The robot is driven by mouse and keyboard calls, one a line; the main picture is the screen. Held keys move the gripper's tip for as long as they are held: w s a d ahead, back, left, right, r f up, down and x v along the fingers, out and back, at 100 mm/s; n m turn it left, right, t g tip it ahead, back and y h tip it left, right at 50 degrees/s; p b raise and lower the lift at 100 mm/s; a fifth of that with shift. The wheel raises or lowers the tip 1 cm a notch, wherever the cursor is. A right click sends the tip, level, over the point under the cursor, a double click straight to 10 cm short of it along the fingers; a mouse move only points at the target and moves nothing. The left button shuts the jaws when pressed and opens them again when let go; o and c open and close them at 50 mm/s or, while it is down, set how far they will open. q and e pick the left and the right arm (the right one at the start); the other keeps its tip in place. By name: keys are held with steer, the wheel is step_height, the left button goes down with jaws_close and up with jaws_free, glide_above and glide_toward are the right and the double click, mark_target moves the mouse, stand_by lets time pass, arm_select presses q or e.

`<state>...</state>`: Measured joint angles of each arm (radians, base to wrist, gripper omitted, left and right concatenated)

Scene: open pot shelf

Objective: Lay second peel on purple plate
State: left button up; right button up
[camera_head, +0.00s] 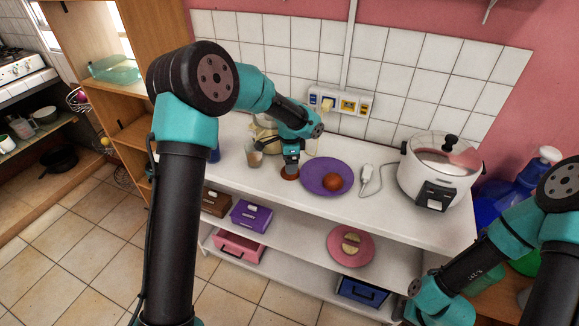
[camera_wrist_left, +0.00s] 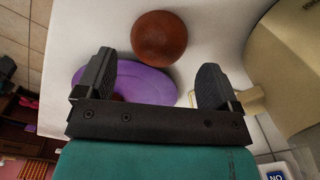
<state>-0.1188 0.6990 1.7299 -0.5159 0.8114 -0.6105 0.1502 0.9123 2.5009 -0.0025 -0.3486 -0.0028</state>
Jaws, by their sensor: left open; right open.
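The purple plate (camera_head: 316,187) lies on the white counter, with a reddish-brown round peel (camera_head: 334,181) on its right part. A second reddish-brown peel (camera_head: 289,174) lies on the counter left of the plate, partly hidden by my left gripper (camera_head: 290,165). In the left wrist view this peel (camera_wrist_left: 160,38) is whole and round, just beyond the open, empty fingers (camera_wrist_left: 155,85). The plate (camera_wrist_left: 150,82) shows between the fingers, and the peel on it is almost hidden. My right gripper (camera_head: 402,312) is at the bottom edge, its fingers barely visible.
The lower shelf holds a pink plate (camera_head: 337,250) with food pieces.

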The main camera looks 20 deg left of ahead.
arm_select(q)
step_height(320, 180, up, 8)
steer(key=shift+d, duration=0.1)
stand_by(0.5)
steer(key=shift+c, duration=1.1)
